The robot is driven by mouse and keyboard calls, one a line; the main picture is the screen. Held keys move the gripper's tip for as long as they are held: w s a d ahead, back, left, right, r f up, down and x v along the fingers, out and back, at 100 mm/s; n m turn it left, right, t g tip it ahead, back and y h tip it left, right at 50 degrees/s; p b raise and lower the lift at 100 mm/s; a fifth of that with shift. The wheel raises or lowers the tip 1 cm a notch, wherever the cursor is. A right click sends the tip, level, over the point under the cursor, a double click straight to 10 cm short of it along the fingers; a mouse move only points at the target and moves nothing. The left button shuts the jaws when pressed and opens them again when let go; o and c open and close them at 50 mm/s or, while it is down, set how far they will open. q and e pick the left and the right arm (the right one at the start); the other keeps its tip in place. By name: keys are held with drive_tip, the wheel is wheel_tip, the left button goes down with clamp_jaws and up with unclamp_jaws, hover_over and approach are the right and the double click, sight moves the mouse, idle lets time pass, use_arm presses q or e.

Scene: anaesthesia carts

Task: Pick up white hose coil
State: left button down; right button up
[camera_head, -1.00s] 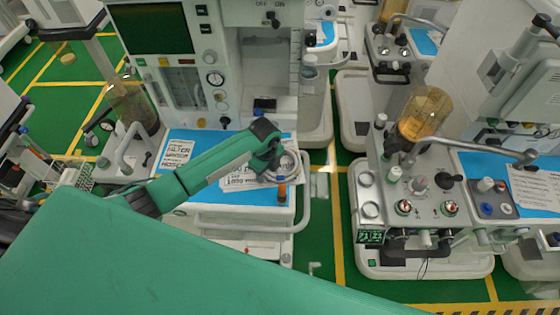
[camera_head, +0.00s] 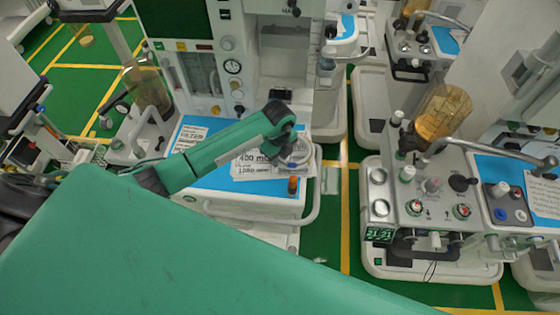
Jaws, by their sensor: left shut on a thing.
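The white hose coil (camera_head: 311,158) is at the right end of the blue-topped work surface of the middle cart. My left gripper (camera_head: 287,160) is over that surface, pointing down, and is shut on the coil at the coil's left side. The gripper's wrist hides part of the coil. I cannot tell clearly whether the coil is clear of the surface. My right gripper is not in view.
Printed sheets (camera_head: 258,166) lie under and left of the gripper. A small orange-brown bottle (camera_head: 293,186) stands just in front of the coil. The cart's blue top (camera_head: 225,178) ends at a rounded rail (camera_head: 314,205). Another cart (camera_head: 425,215) stands to the right across a green aisle.

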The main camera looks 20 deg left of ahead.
use_arm(q)
wheel_tip(320, 180, up, 17)
drive_tip(key=b, duration=0.3)
drive_tip(key=shift+r+b, duration=0.15)
drive_tip(key=shift+b, duration=0.25)
